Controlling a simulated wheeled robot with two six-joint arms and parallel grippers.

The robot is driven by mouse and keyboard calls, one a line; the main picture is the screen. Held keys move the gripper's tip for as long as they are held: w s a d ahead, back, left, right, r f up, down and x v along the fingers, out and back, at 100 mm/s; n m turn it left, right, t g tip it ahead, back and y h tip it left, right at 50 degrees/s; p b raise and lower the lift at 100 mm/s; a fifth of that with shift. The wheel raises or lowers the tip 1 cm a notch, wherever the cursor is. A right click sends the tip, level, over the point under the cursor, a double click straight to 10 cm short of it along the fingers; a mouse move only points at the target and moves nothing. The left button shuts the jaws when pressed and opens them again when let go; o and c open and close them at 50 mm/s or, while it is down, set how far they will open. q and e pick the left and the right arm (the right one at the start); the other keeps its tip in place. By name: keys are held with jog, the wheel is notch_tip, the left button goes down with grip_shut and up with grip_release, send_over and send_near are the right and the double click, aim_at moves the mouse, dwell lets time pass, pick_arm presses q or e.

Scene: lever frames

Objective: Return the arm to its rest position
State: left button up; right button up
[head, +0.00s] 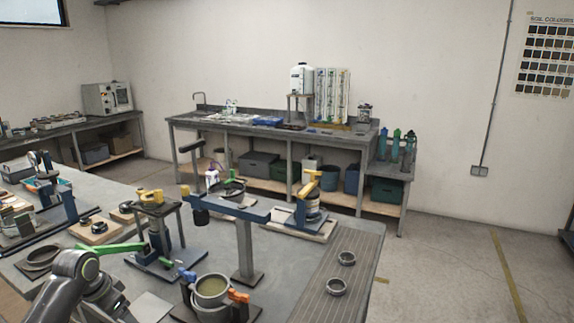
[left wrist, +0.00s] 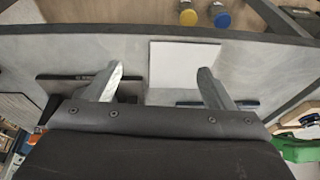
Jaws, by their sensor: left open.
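My left arm (head: 75,272) comes in at the lower left of the head view, bent low over the near edge of the grey workbench (head: 200,246). In the left wrist view my left gripper (left wrist: 160,85) is open, with its two pale fingers wide apart and nothing between them. It is above the bench near a flat white sheet (left wrist: 183,66). A green lever (head: 112,247) lies close beyond the arm; a green part (left wrist: 298,149) shows at the right of the wrist view. My right gripper is in neither view.
A stand with a yellow top (head: 150,198), a blue-armed post (head: 244,245) and a pot with an orange handle (head: 212,290) crowd the bench near the arm. Yellow and blue jars (left wrist: 188,17) stand beyond the bench edge.

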pick_arm(q)
jog(key=s+d+f+n, duration=0.1)
jog(key=s+d+f, duration=0.3)
jog(key=s+f, duration=0.3)
jog(key=s+d+f, duration=0.4)
jog(key=s+f, duration=0.1)
jog(key=s, duration=0.3)
jog(key=s+d+r+n+y, duration=0.1)
jog(key=s+d+n, duration=0.1)
jog(key=s, duration=0.8)
jog(key=s+d+r+n+y, duration=0.1)
jog(key=s+d+n+y, duration=0.15)
jog(key=s, duration=0.75)
notch_tip(320, 180, down, 23)
jog(key=a+g+h, duration=0.1)
jog(key=a, duration=0.1)
jog(key=s+d+f+g, duration=0.1)
jog(key=s+f, duration=1.4)
jog(key=f, duration=0.2)
jog(key=shift+d+f+h, duration=0.3)
jog(key=shift+d+h, duration=0.05)
